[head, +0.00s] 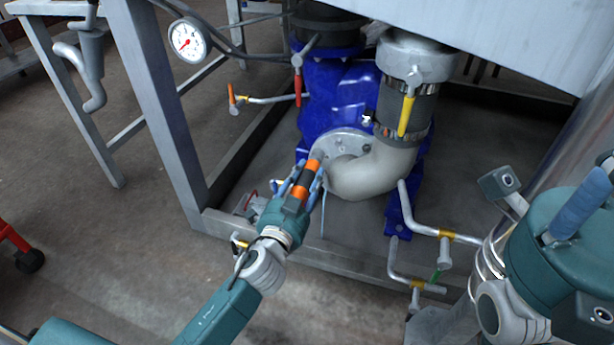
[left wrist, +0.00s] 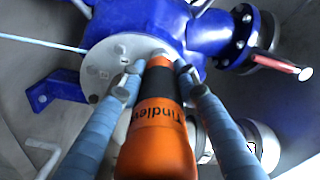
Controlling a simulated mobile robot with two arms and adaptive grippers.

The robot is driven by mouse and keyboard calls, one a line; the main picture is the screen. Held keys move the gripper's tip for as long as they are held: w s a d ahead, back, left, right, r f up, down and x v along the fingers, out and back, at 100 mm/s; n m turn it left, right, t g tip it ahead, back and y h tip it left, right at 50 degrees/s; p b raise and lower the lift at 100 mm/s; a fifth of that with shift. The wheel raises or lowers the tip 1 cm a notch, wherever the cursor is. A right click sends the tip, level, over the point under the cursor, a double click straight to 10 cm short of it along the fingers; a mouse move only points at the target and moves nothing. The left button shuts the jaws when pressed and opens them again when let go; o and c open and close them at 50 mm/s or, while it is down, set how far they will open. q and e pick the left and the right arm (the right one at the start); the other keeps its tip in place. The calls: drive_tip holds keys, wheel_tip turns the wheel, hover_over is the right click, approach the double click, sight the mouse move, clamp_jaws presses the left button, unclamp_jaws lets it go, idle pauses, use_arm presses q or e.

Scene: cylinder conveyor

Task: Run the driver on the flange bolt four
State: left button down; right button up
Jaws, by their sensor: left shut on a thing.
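My left gripper (head: 308,180) is shut on an orange and black driver (head: 306,181). In the left wrist view the driver (left wrist: 157,130) lies between the two blue fingers (left wrist: 160,92) and points away at the grey round flange (left wrist: 104,48). Other bolts show on the flange face. In the head view the flange (head: 332,146) is on the blue pump, beside the pale elbow pipe. My right gripper (head: 580,205) is partly in view at the right edge; its opening is unclear.
The blue pump body (head: 335,95) stands inside a grey metal frame (head: 175,120). The pale elbow pipe (head: 375,175) curves close to the right of the driver. A pressure gauge (head: 188,41) and lever valves hang around it. Small pipes (head: 425,228) stick out at lower right.

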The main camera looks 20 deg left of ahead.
sight(303, 187)
use_arm(q)
drive_tip(key=shift+r, duration=0.15)
idle(0.6)
drive_tip(key=shift+s, duration=1.75)
